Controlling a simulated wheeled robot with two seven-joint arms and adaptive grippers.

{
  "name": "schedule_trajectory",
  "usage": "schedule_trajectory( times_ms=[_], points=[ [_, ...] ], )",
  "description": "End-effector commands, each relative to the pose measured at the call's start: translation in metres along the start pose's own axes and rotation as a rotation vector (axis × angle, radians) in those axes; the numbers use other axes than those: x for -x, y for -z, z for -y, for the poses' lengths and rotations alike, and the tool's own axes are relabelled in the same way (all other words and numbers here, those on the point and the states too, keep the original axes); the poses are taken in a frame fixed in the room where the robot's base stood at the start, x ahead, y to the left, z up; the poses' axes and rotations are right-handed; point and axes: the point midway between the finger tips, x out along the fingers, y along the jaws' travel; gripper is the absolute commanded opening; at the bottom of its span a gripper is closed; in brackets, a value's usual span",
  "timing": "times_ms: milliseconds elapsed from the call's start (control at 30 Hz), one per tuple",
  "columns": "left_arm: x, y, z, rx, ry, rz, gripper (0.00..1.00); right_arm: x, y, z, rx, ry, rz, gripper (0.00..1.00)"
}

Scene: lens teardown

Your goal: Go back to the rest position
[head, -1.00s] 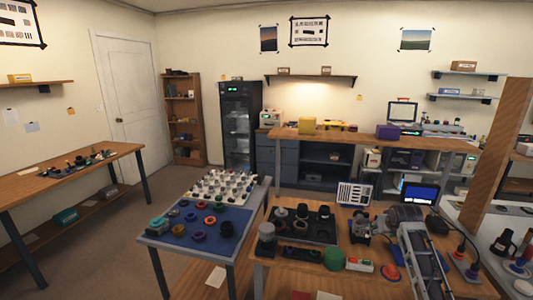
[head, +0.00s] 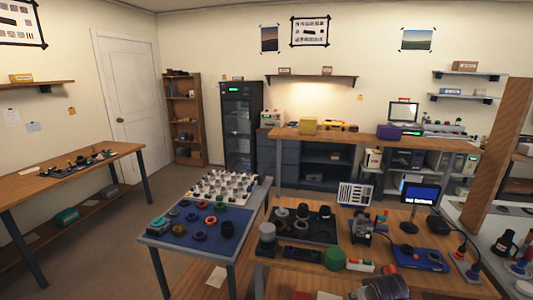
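Part of one of my arms, a rounded dark grey link, shows low at the bottom edge of the head view, right of the middle. No gripper fingers show on it, and neither gripper is in view. Below me is the wooden workbench (head: 325,281). A black tray (head: 313,237) with dark lens parts lies on it, with a green round piece (head: 334,258) in front. A blue device (head: 420,259) lies to the right, clear of my arm in the picture. A small lit screen (head: 420,194) stands behind it.
A blue mat (head: 178,246) with several rings and lens parts lies on the side table at left. A grey clamp-like fixture (head: 362,229) stands on the bench. A red button (head: 389,269) sits near my arm. A tall wooden panel (head: 497,160) rises at right.

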Motion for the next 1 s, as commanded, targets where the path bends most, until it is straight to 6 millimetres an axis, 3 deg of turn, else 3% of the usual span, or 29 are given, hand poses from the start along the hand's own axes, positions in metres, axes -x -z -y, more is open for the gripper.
schedule_trajectory(
  times_ms=[100, 600, 800, 1000],
  points=[
    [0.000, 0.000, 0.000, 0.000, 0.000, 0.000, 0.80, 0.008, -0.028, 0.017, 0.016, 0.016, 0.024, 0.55],
    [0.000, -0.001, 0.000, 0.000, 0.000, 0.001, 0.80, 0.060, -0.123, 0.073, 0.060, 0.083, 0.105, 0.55],
    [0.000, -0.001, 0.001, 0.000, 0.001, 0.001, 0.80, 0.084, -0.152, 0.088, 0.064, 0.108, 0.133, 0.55],
    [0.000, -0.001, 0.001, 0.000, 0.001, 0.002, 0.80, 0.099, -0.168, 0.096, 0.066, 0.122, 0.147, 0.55]
  ],
)
